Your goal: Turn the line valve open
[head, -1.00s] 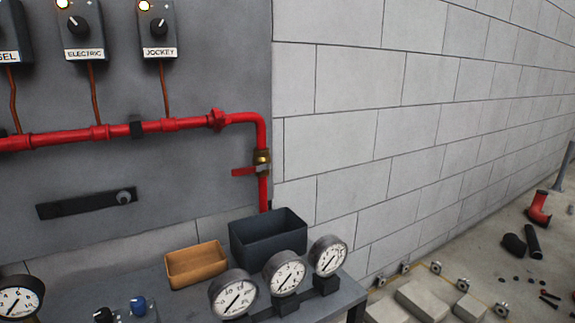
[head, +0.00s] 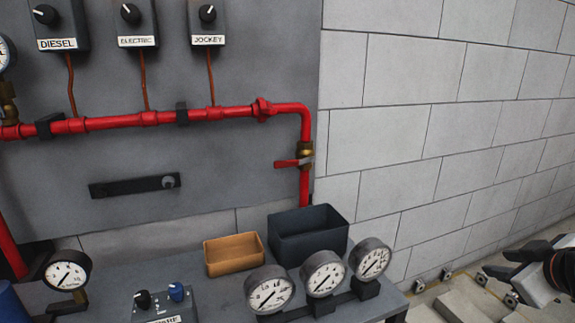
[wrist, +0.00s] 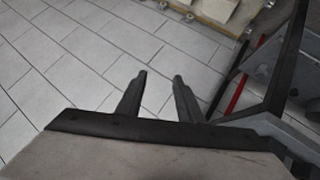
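The line valve (head: 305,149) is a brass body on the vertical end of the red pipe, near the right edge of the grey panel. Its red lever (head: 287,163) points left, roughly level, across the upright pipe. My gripper (head: 487,271) is at the lower right of the head view, well to the right of the valve and lower in the picture. In the wrist view my gripper (wrist: 160,76) has its two fingers apart with only floor tiles between them. The valve does not show in the wrist view.
A dark bin (head: 308,238), an orange tray (head: 233,254) and several gauges (head: 322,273) stand on the bench below the valve. Pale blocks (head: 470,305) lie on the floor at right. The block wall (head: 430,110) rises right of the panel.

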